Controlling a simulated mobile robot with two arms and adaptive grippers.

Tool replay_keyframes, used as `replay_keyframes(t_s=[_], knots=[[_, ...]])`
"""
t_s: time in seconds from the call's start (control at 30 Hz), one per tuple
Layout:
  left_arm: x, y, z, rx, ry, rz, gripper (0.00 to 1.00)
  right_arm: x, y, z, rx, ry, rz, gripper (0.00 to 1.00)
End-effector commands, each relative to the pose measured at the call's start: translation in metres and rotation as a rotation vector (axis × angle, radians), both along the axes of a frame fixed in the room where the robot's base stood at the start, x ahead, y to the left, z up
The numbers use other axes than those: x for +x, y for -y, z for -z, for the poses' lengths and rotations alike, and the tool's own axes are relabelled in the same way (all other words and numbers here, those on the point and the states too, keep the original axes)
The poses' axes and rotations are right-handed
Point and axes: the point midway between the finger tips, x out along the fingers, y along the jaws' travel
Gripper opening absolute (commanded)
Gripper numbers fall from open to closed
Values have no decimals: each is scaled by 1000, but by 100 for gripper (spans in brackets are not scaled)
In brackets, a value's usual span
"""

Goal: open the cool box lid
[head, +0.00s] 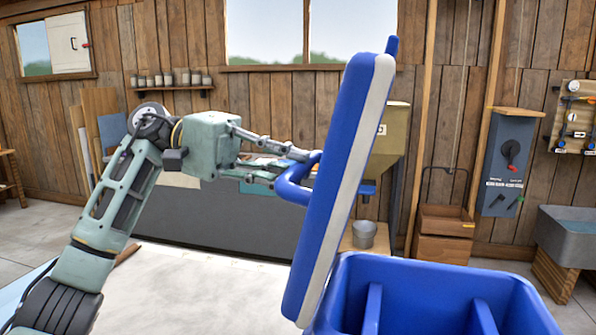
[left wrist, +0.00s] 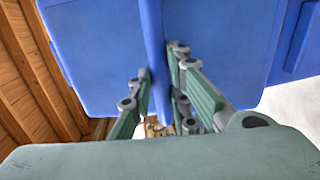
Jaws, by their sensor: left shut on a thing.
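The blue cool box (head: 432,290) stands at the lower right in the head view, with its inside and blue dividers showing. Its lid (head: 335,190), blue outside with a pale inner face, stands nearly upright at the box's left side, leaning a little to the right at the top. My left gripper (head: 308,170) is shut on the blue handle (head: 291,184) on the lid's outer face. In the left wrist view the fingers (left wrist: 160,85) close around the blue handle bar (left wrist: 153,40) in front of the lid (left wrist: 225,45). My right gripper is not in view.
A pale worktop (head: 200,290) lies left of the box. Behind stand a grey counter (head: 200,220), a hopper (head: 390,140), a metal bucket (head: 364,235) and wooden crates (head: 443,232). A grey sink (head: 568,235) is at the right. Open air surrounds the raised lid.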

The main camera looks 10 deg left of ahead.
Motion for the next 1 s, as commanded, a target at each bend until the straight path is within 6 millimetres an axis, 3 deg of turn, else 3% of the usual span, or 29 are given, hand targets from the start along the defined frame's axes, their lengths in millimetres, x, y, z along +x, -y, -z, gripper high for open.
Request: replay_keyframes(t_s=[0.43,0.47,0.67,1.0], knots=[[0,-1,6,14,-3,5,0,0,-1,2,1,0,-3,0],[0,-1,6,14,-3,5,18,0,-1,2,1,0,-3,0],[0,-1,5,10,-2,4,36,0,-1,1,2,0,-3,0],[0,-2,3,6,-1,4,36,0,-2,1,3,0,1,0]])
